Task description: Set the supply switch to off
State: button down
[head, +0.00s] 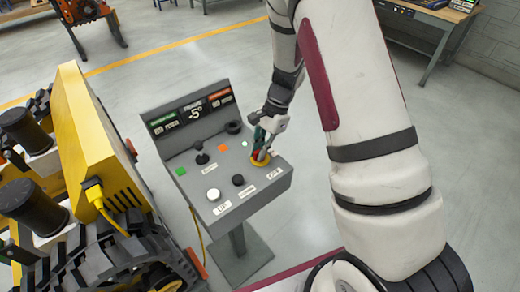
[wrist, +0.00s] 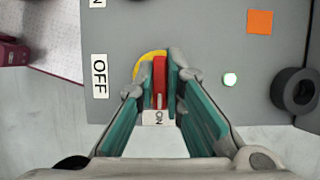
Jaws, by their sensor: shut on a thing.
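The supply switch has a red handle (wrist: 159,78) on a yellow round base (wrist: 147,63). In the head view, its yellow base (head: 257,165) sits at the right of the grey console's sloping top. My gripper (head: 264,147) is shut on the red handle from above, with a finger on each side in the wrist view (wrist: 160,85). The handle lies up and down in the wrist picture, its lower end at the ON label (wrist: 157,117). The OFF label (wrist: 99,77) is to the left, clear of the handle. The fingers hide part of the base.
The console (head: 222,180) also bears a display (head: 193,112), a white button (head: 214,194), a black knob (head: 238,180), a black lever (head: 201,157) and an orange square (wrist: 259,22). A yellow tracked machine (head: 95,135) stands close on the left.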

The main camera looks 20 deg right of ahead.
jog(key=n+g+b, duration=0.1)
jog(key=n, duration=0.1)
jog(key=n+h+b, duration=0.1)
jog(key=n, duration=0.2)
jog(key=shift+w+n+g, duration=0.1)
jog(key=shift+n+g, duration=0.2)
jog(key=shift+g, duration=0.1)
jog(key=n+h, duration=0.1)
jog(key=n, duration=0.1)
jog(key=n+g+h+b, duration=0.1)
jog(key=n, duration=0.2)
jog(key=n+h, duration=0.1)
jog(key=n, duration=0.2)
jog(key=n+h, duration=0.1)
jog(key=n, duration=0.2)
jog(key=shift+n+b, duration=0.3)
jog(key=shift+n, duration=0.1)
jog(key=shift+h, duration=0.3)
jog(key=c, duration=1.7)
grip_release()
jog(key=shift+r, duration=0.1)
